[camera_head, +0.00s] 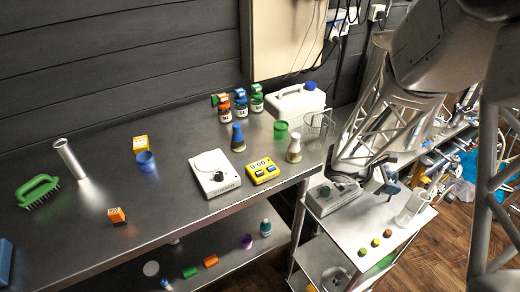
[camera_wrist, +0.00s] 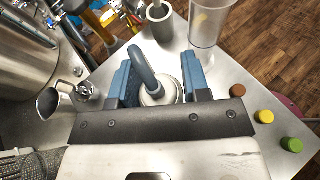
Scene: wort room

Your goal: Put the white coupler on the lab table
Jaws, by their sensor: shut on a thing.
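My gripper (camera_wrist: 158,72) has its blue fingers closed on a pale round piece with a grey curved arm rising from it, seemingly the white coupler (camera_wrist: 153,96). In the head view my gripper (camera_head: 383,184) is low over the small steel side table at the right, and the held piece cannot be made out there. Whether the piece touches a surface below is unclear. The long steel bench (camera_head: 80,235), probably the lab table, runs along the wall at the left, away from my gripper.
The side table (camera_head: 345,235) holds a clear beaker (camera_head: 410,208) and three coloured caps (camera_head: 375,242). The bench's front left has free room.

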